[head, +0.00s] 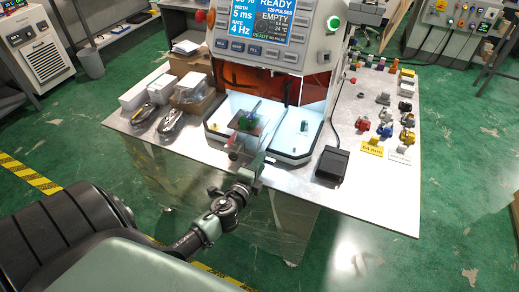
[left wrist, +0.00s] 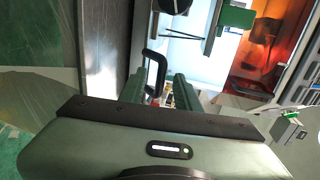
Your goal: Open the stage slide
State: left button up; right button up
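The stage slide (head: 262,127) sits low in the lit bay of the machine, a small plate with a green block (head: 247,123) on it. The green block also shows at the top of the left wrist view (left wrist: 237,17). A black loop handle (left wrist: 148,56) stands at the fingertips in the left wrist view. My left gripper (head: 238,151) is at the front of the bay. In the left wrist view its two green fingers (left wrist: 160,92) are apart, with part of the handle in line with the gap. Whether they touch the handle is hidden. My right gripper is not in view.
The machine (head: 268,55) has a lit screen and an orange window. A black pedal box (head: 332,165) lies on the table (head: 300,192) to the right, with several small coloured parts beyond. Boxes (head: 190,98) and wrapped items stand to the left.

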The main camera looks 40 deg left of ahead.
pick_arm(q)
jog(key=b+v, duration=0.1)
jog(key=v, duration=0.6)
jog(key=shift+s, duration=0.35)
jog(key=shift+r, duration=0.15)
